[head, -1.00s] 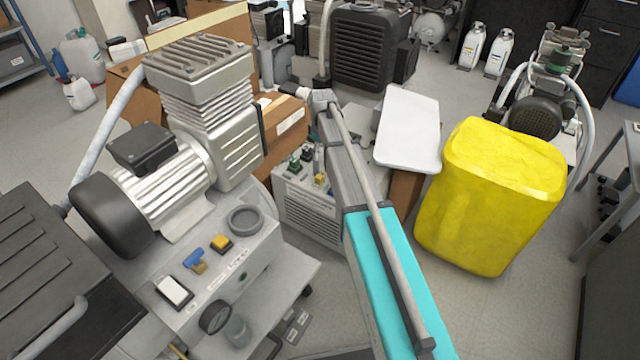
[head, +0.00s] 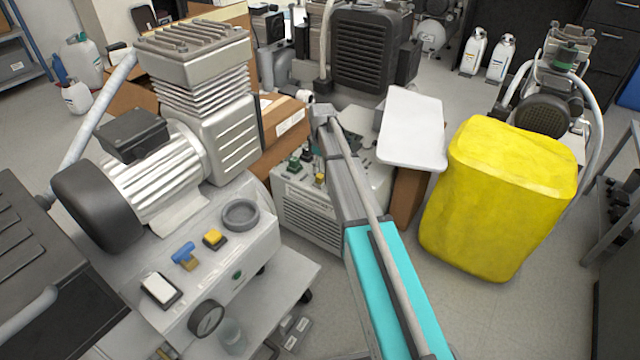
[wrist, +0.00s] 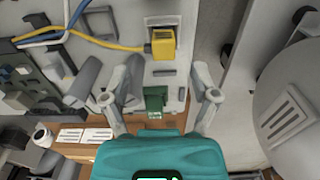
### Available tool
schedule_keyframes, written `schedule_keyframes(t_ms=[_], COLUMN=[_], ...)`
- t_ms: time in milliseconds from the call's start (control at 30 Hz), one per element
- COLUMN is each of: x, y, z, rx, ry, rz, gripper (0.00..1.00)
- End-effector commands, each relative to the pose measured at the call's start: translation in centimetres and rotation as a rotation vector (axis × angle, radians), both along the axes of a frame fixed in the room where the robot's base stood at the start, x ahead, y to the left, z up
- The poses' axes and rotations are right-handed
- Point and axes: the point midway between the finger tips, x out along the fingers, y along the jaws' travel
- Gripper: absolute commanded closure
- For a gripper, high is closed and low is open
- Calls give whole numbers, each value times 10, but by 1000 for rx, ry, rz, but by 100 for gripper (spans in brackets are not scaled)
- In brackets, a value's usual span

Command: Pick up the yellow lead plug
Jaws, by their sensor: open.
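The yellow lead plug (wrist: 163,43) sits upper middle in the wrist view, with a yellow cable (wrist: 100,42) running left from it. In the head view a small yellow plug (head: 320,178) shows on the pale unit behind my arm. My gripper (wrist: 160,97) is open, its two fingers spread apart and empty. The yellow plug lies beyond the fingertips in the picture, roughly centred between them. A green plug (wrist: 155,99) shows between the fingers, nearer the gripper body; I cannot tell the depth gap. The fingers are not clear in the head view.
The pale unit (head: 310,214) stands between a large compressor (head: 160,180) on the left and a yellow container (head: 498,200) on the right. A white panel (head: 411,130) lies close right of my arm. Blue and white cables (wrist: 50,38) run left of the plug.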

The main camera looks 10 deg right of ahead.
Motion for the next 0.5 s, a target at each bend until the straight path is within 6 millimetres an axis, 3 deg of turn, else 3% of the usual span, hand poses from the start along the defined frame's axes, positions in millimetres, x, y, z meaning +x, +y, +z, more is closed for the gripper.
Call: schedule_keyframes(t_ms=[500], x=[0], y=[0], z=[-5], rx=[0], ry=[0], rz=[-1], gripper=[23])
